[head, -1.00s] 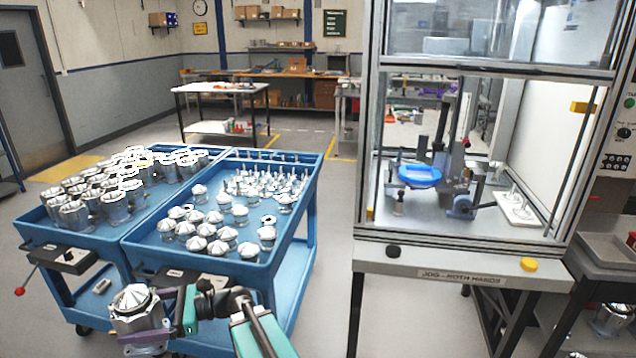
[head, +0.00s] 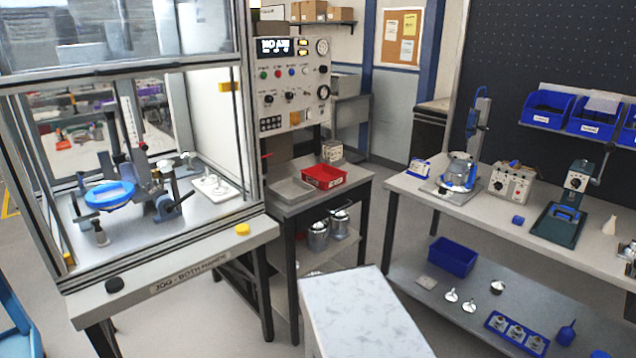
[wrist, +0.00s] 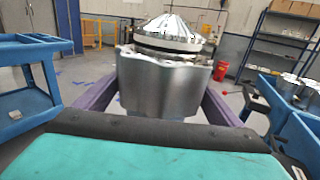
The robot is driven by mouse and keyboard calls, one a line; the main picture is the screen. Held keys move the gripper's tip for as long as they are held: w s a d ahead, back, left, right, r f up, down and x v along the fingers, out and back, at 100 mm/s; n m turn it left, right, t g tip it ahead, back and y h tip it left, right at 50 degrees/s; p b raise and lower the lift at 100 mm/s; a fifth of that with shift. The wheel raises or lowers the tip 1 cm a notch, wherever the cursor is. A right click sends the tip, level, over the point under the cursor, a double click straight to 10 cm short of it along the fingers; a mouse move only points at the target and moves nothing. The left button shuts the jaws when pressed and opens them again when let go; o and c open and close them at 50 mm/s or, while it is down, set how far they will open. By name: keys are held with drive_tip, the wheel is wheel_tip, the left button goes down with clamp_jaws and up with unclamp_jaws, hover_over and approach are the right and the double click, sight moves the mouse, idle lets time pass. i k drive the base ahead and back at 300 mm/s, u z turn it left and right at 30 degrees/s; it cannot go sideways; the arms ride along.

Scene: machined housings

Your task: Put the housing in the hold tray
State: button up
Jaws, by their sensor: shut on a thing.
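The housing (wrist: 165,85) is a grey metal body with a ribbed conical top, upright in the wrist view. My gripper (wrist: 168,78) is shut on it, with a purple finger on each side. Neither shows in the head view. A red tray (head: 322,177) with a pale label sits on the grey side table right of the press cabinet. I cannot read the label or tell whether this is the hold tray. Its inside looks empty.
The press cabinet (head: 172,272) stands left. Two metal housings (head: 329,229) sit on the side table's lower shelf. A white-topped surface (head: 365,312) is in front. A workbench (head: 470,205) with devices stands right. Blue carts (wrist: 30,100) flank the wrist view.

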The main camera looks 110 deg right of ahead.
sight(324, 176)
drive_tip(key=k, duration=2.6)
drive_tip(key=z, duration=1.35)
